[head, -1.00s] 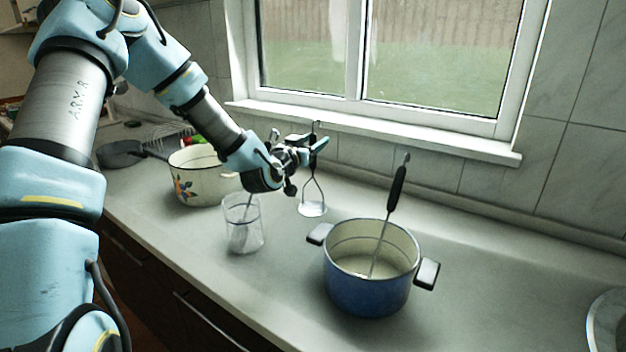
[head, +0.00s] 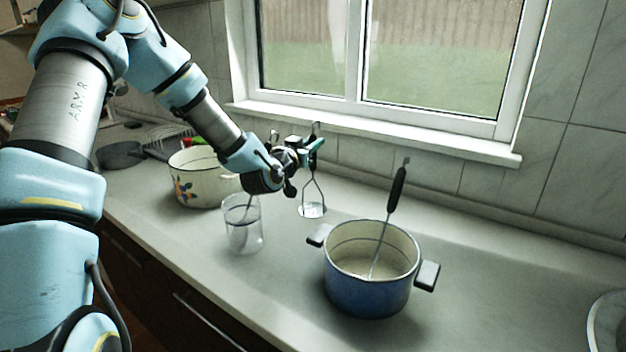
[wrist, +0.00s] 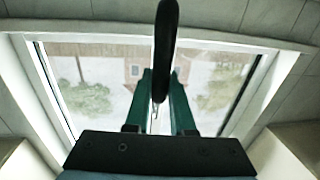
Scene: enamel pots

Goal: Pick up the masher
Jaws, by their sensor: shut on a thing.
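The masher (head: 313,209) has a dark upright handle, a thin wire frame and a flat pale head. It stands nearly upright, with its head low at the counter behind the glass; I cannot tell whether the head touches the counter. My gripper (head: 314,145) is shut on the masher's upper part, at its handle. In the wrist view, the dark handle (wrist: 167,35) rises between the two green fingers (wrist: 161,84) and hides part of the gap. The lower masher is hidden there.
A blue pot (head: 366,296) with a black-handled utensil (head: 396,190) stands to the right. A clear glass (head: 243,238) holding a utensil stands left of the masher. A cream pot (head: 196,186) and dark pan (head: 121,154) are farther left. The window sill (head: 420,138) lies behind.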

